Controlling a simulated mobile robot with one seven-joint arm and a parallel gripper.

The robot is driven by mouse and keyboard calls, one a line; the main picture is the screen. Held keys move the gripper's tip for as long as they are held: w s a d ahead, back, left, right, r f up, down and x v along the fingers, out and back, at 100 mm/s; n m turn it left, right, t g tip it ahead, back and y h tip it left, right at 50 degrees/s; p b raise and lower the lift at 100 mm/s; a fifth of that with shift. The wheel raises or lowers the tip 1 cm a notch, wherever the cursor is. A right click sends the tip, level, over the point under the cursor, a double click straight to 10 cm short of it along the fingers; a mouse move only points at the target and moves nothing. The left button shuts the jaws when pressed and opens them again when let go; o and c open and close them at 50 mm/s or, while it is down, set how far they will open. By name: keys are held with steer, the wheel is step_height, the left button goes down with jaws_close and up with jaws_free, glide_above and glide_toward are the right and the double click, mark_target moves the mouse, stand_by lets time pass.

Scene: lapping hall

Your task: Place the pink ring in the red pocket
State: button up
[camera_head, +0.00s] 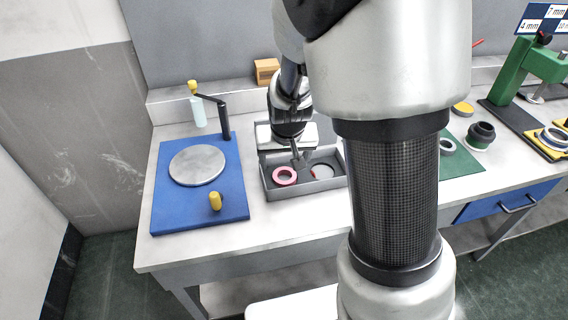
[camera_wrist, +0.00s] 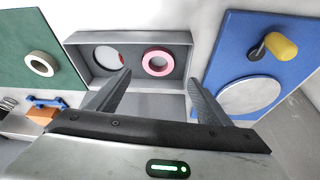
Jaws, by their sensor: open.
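The pink ring (camera_head: 284,175) lies flat in a grey tray (camera_head: 305,191) on the bench, on the tray's left side in the head view. In the wrist view the ring (camera_wrist: 158,62) is ahead of my fingertips, between their lines. A pale round disc or recess (camera_head: 322,171) with a bit of red at its edge is beside the ring, apart from it; it also shows in the wrist view (camera_wrist: 108,57). I cannot tell whether this is the red pocket. My gripper (camera_wrist: 157,84) is open and empty, over the tray; in the head view its fingers (camera_head: 300,160) are partly hidden.
A blue board (camera_head: 172,216) with a round metal plate (camera_head: 197,165) and a yellow-knobbed handle (camera_head: 215,201) is left of the tray. Right of my arm are a green mat (camera_head: 462,160), a pale ring (camera_head: 447,145) and a green stand (camera_head: 520,68). My arm hides the middle bench.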

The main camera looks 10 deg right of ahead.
steer(key=s+r+n+t, duration=0.1)
steer(key=s+r, duration=1.9)
steer(key=s, duration=0.1)
steer(key=shift+s+d+r+n+y+p, duration=0.2)
steer(key=shift+d+r+n+y+p, duration=0.05)
steer(key=shift+r+n+y+p, duration=0.1)
